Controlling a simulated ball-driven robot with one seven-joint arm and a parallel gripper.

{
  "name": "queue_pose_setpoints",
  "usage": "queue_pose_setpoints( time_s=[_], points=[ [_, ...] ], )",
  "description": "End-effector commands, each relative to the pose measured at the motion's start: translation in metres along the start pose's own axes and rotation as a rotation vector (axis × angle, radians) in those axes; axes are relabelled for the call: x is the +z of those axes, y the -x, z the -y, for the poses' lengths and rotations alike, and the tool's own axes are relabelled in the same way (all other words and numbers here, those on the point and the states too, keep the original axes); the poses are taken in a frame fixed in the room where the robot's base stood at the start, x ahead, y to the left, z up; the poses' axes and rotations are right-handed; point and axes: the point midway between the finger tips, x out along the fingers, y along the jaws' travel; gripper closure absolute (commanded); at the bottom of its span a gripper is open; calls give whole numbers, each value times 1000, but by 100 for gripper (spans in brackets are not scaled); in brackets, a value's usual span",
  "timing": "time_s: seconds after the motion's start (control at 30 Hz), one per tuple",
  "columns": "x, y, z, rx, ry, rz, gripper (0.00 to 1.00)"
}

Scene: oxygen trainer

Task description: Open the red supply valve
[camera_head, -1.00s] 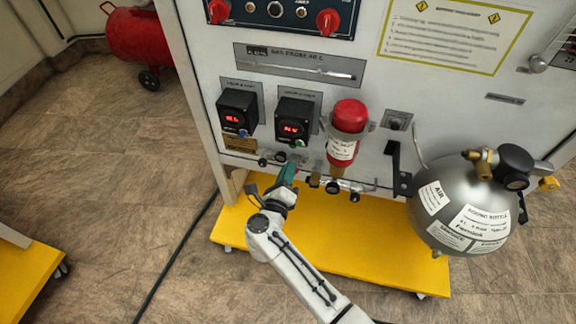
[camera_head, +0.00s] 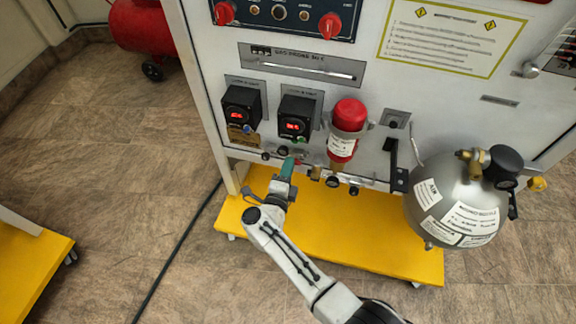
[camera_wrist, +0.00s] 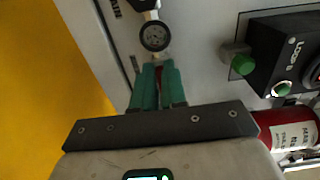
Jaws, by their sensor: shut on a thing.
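My gripper (camera_head: 288,168) is at the pipe row low on the white panel, below the right-hand display box. In the wrist view its green fingers (camera_wrist: 158,84) are closed around a narrow red piece (camera_wrist: 160,74), which I take to be the red supply valve's handle. Only a sliver of it shows between the fingers; how far it is turned cannot be told. A small round gauge (camera_wrist: 154,37) sits just beyond the fingertips. In the head view my gripper hides the handle.
Two display boxes (camera_head: 241,108) (camera_head: 297,117) and a red cylinder (camera_head: 348,115) project from the panel above and right of my gripper. A grey air tank (camera_head: 455,196) stands at right. A yellow base (camera_head: 340,232) lies below. A black cable (camera_head: 180,250) crosses the floor.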

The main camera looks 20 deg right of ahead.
Motion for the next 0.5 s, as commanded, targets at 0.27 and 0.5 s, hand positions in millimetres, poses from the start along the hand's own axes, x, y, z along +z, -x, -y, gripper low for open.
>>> queue_pose_setpoints(
  time_s=[0.27, 0.5],
  points=[
    [1, 0, -1, 2, 15, 2, 100],
    [1, 0, -1, 2, 15, 3, 87]
  ],
)
